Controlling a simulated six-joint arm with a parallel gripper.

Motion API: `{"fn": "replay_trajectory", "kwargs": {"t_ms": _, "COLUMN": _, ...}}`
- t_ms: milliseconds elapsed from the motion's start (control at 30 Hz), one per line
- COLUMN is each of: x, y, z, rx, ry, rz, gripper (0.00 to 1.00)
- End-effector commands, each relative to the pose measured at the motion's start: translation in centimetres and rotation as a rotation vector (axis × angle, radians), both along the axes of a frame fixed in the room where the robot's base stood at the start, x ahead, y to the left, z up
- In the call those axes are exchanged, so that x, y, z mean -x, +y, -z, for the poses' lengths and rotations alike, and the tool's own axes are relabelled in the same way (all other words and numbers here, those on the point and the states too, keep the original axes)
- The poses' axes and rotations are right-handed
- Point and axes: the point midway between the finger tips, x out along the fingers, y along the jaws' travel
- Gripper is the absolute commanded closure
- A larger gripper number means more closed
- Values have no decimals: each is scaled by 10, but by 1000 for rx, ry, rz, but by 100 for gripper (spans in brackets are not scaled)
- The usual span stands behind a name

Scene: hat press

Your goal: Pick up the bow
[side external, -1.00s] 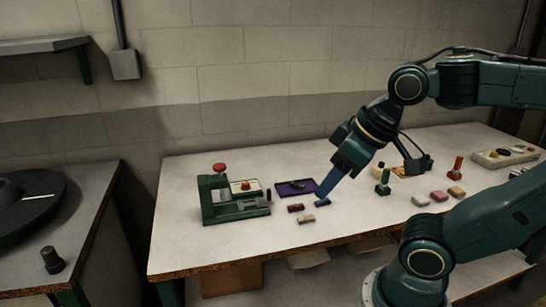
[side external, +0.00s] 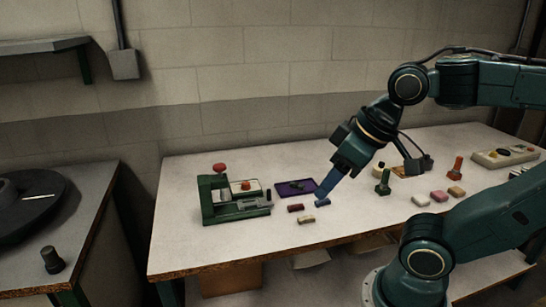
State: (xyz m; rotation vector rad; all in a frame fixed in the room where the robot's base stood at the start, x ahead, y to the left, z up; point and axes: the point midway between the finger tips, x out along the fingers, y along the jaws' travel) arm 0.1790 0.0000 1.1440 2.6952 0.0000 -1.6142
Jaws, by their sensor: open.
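My gripper (side external: 322,199) points down and to the left, with its blue fingers low over the table. A blue piece shows at the fingertips; I cannot tell whether it is a separate block or part of the fingers. A dark red block (side external: 296,208) lies just left of the fingertips, and a tan block (side external: 306,219) lies in front of them. A purple tray (side external: 283,189) with a small dark item on it lies behind and to the left. The pieces are too small to tell which one is the bow.
A green press (side external: 209,205) with a red knob stands at the left. A green stamp (side external: 383,183), an orange-red stamp (side external: 457,167) and several small blocks stand right of my gripper. A pale tray (side external: 490,159) is at the far right. The table's front left is clear.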

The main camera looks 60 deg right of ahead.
Motion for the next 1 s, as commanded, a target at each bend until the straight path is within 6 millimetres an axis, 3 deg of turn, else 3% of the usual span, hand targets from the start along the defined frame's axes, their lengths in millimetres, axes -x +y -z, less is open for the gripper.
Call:
{"fn": "replay_trajectory", "kwargs": {"t_ms": 267, "x": -6, "y": -3, "z": 0, "rx": -22, "ry": 15, "rz": 54, "gripper": 50}}
{"fn": "replay_trajectory", "kwargs": {"t_ms": 467, "x": -23, "y": -14, "z": 4, "rx": -99, "ry": 59, "rz": 229, "gripper": 50}}
{"fn": "replay_trajectory", "kwargs": {"t_ms": 767, "x": -61, "y": -49, "z": 18, "rx": -286, "ry": 152, "rz": 649, "gripper": 50}}
{"fn": "replay_trajectory", "kwargs": {"t_ms": 1000, "x": -86, "y": -90, "z": 38, "rx": -448, "ry": 220, "rz": 1007, "gripper": 50}}
